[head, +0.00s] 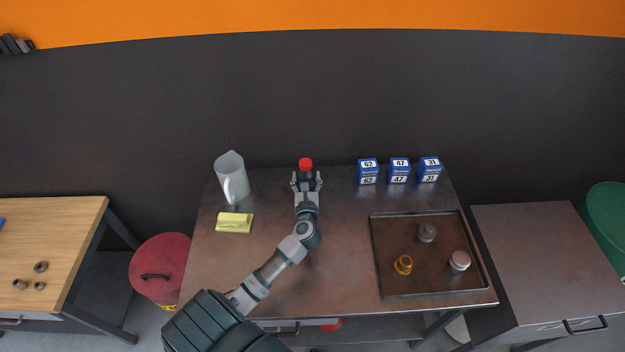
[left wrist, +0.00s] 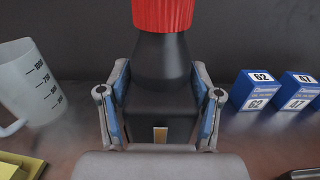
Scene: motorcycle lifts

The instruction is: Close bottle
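A dark bottle with a ridged red cap (head: 305,164) on top stands upright near the back edge of the metal table. In the left wrist view the red cap (left wrist: 163,14) is cut off by the top edge, and the dark bottle body (left wrist: 160,90) fills the middle. My left gripper (head: 307,181) reaches it from the front, its fingers on either side of the body, below the cap. The fingers (left wrist: 160,100) are spread about as wide as the bottle; whether they press on it is unclear. My right gripper is not in view.
Blue numbered boxes (head: 398,170) stand to the right. A dark tray (head: 400,285) holds gold (head: 403,265), grey (head: 427,233) and silver (head: 460,261) round pieces.

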